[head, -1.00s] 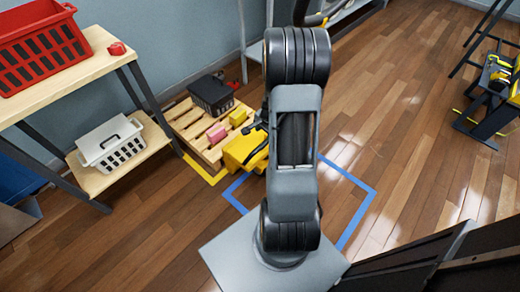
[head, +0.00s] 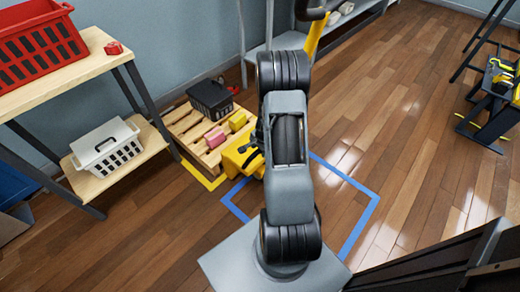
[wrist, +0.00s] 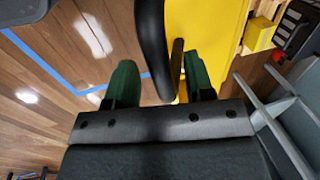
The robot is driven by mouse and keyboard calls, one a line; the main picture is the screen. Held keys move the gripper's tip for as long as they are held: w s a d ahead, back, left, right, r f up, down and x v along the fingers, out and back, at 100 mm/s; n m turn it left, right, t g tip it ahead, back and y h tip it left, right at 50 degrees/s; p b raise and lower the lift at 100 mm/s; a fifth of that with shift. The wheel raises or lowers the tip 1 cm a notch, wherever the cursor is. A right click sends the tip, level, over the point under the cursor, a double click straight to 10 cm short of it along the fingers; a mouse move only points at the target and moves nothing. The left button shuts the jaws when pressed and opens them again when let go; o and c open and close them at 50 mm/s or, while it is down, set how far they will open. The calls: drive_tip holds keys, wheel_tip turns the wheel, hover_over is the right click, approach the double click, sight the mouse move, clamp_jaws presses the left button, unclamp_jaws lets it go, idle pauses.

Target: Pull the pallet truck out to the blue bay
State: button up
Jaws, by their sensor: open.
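The yellow pallet truck (head: 243,157) stands at the near end of the wooden pallet (head: 181,122), partly hidden by my arm in the head view. Its yellow body (wrist: 216,30) fills the upper right of the wrist view. My gripper (wrist: 159,65) is open, its green fingers on either side of a black handle bar (wrist: 151,40). Whether they touch the bar I cannot tell. The head view does not clearly show the gripper. The blue bay outline (head: 359,217) lies on the floor at the truck's near right, partly behind my arm.
The pallet carries a black crate (head: 210,97) and pink and yellow blocks. A wooden shelf unit (head: 95,62) with red (head: 36,46) and white (head: 105,146) baskets stands at left. A black rack (head: 492,108) stands at far right. The floor right of the bay is clear.

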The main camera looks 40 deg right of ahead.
clamp_jaws()
idle(0.4)
drive_tip(key=shift+s, duration=0.1)
